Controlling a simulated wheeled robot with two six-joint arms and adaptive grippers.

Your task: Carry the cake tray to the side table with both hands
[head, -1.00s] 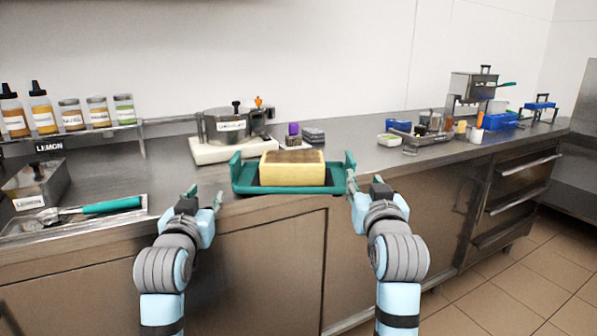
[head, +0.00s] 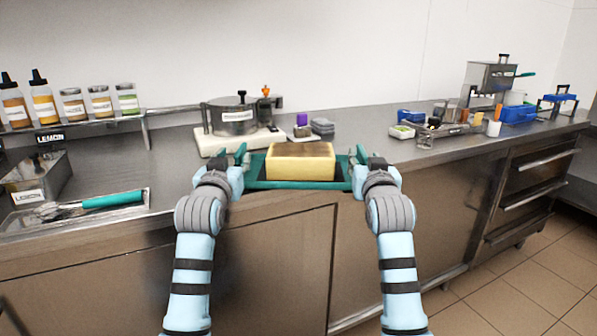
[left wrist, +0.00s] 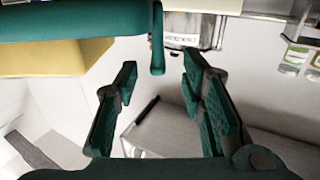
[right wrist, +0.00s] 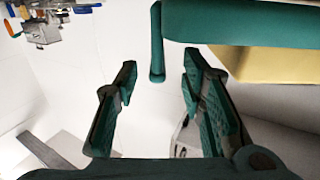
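The teal cake tray (head: 252,178) sits at the front edge of the steel counter, with a pale yellow, brown-topped cake (head: 301,165) on it. My left gripper (head: 240,153) is at the tray's left end, my right gripper (head: 359,155) at its right end. In the left wrist view the left gripper (left wrist: 158,72) is open, with an upright tray handle (left wrist: 157,45) between and just beyond its fingertips. In the right wrist view the right gripper (right wrist: 160,70) is also open, with the other handle (right wrist: 156,45) between its fingertips. I cannot identify the side table.
A steel pot on a white base (head: 233,120) stands behind the tray. Labelled bottles and jars stand on a shelf (head: 105,121) at the left. A teal-handled tool (head: 112,200) lies in a metal tray. Containers and a blue bin (head: 519,113) are at the right.

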